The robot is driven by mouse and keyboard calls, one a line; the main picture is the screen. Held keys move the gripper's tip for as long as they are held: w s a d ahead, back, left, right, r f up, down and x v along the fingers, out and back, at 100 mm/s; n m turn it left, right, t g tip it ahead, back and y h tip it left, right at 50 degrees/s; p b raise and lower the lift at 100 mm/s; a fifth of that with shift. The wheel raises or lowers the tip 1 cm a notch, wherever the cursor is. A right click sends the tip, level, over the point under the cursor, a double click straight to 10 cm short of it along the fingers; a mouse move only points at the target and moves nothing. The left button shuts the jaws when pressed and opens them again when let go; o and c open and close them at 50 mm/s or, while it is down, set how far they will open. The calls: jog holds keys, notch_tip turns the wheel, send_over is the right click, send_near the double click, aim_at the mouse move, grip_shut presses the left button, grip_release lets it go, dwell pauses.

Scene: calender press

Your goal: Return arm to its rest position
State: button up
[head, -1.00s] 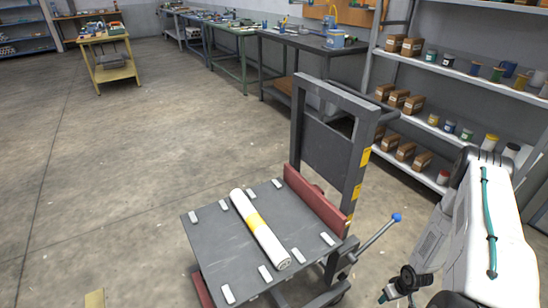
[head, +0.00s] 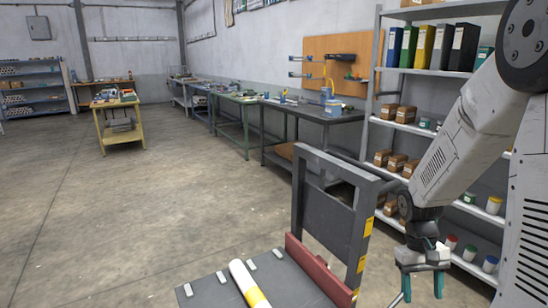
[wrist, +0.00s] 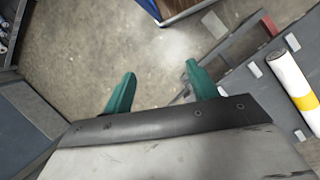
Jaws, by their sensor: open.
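My gripper (head: 423,284) hangs at the lower right of the head view, pointing down. Its two green fingers are apart and empty. In the wrist view my gripper (wrist: 160,90) also shows open, with bare floor between and beyond the fingers. My arm is bent, to the right of the lift cart (head: 333,215). A white roll with a yellow band (head: 249,284) lies on the cart's dark platform (head: 207,292), apart from my gripper. The roll (wrist: 294,80) also shows at the right of the wrist view.
A shelf unit (head: 412,128) with boxes, cans and binders stands behind my arm. Workbenches (head: 318,113) line the back wall, and a yellow table (head: 117,102) stands at the far left. The floor at left is clear.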

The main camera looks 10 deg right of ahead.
jog(key=s+a+r+n+t, duration=0.1)
jog(key=s+a+r+t, duration=0.1)
jog(key=s+a+r, duration=0.4)
jog(key=s+a+r+n+t, duration=0.1)
jog(key=s+a+r+t, duration=0.2)
jog(key=s+a+r, duration=0.4)
jog(key=shift+a+r+n+t, duration=0.3)
jog(key=shift+a+r, duration=1.75)
jog(key=shift+r, duration=1.45)
